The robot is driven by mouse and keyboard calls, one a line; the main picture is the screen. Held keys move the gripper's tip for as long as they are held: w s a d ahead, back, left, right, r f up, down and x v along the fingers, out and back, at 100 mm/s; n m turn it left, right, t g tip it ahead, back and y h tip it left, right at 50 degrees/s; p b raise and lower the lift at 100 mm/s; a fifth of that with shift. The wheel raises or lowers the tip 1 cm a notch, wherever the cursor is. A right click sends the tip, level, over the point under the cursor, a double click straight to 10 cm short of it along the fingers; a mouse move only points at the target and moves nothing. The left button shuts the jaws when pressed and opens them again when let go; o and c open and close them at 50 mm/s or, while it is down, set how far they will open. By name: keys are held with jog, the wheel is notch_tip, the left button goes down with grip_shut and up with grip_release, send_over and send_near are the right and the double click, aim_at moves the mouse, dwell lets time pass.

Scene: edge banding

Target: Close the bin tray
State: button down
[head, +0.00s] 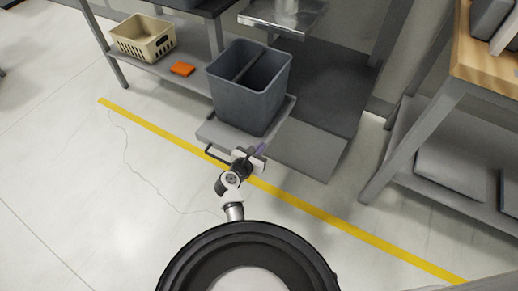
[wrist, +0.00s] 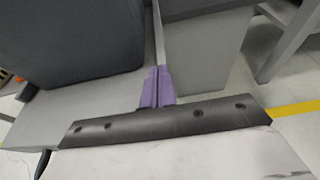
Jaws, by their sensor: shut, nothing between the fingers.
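The bin tray (head: 213,134) is a flat grey tray, slid out from under the unit. A dark grey two-compartment bin (head: 262,112) stands upright on it. A dark bar handle (head: 212,158) runs along the tray's front edge. My gripper (head: 261,149) is at the tray's front right, near the handle's right end. In the wrist view my purple fingers (wrist: 157,84) are together and empty, with the tray (wrist: 95,103) to their left and the bin (wrist: 75,40) beyond at the upper left. I cannot tell whether the fingers touch the tray.
A grey cabinet front (head: 308,150) stands right of the tray. A shelf at the left back holds a beige basket (head: 143,38) and an orange item (head: 182,69). A wood-topped bench (head: 488,62) is at the right. A yellow floor line (head: 150,127) crosses open floor.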

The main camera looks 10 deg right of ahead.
aim_at(293, 99)
jog(key=w+d+b, duration=0.1)
jog(key=w+d, duration=0.4)
jog(key=w, duration=0.1)
jog(key=w+d+b, duration=0.1)
jog(key=w+d, duration=0.4)
jog(key=w, duration=0.2)
jog(key=w+d+b, duration=0.1)
jog(key=w+d, duration=0.4)
jog(key=w, duration=0.2)
jog(key=shift+w+f, duration=0.1)
jog(key=shift+w, duration=0.15)
jog(key=shift+w+d, duration=0.25)
jog(key=shift+w, duration=0.25)
jog(key=shift+w+r, duration=0.1)
jog(key=shift+r, duration=0.25)
